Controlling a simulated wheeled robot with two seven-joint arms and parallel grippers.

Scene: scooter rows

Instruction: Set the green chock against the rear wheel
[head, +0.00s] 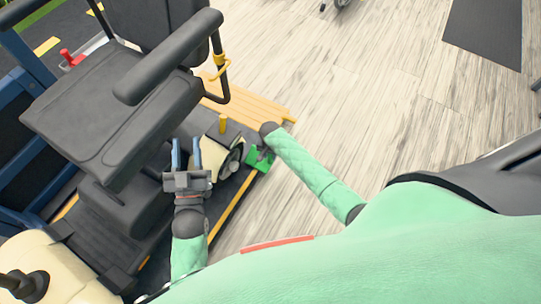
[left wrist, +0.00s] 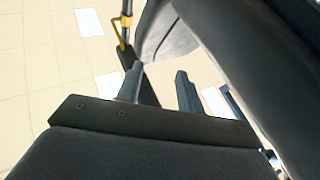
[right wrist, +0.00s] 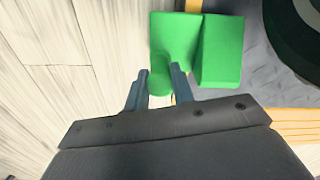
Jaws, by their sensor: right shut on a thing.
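The green chock (head: 260,158) is at the tip of my right arm, beside the scooter's rear wheel (head: 231,160). In the right wrist view the chock (right wrist: 220,50) fills the top middle, and my right gripper (right wrist: 161,78) is shut on its rounded green handle. The dark tyre (right wrist: 300,40) is to the right of the chock, with a gap of grey platform between them. My left gripper (head: 187,150) is open and empty, its two fingers apart, over the scooter's rear part. In the left wrist view the left gripper (left wrist: 158,85) points toward the dark seat.
The scooter's seat (head: 110,125) and armrest (head: 167,57) overhang the left side. A yellow-edged platform (head: 226,215) lies under the scooter.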

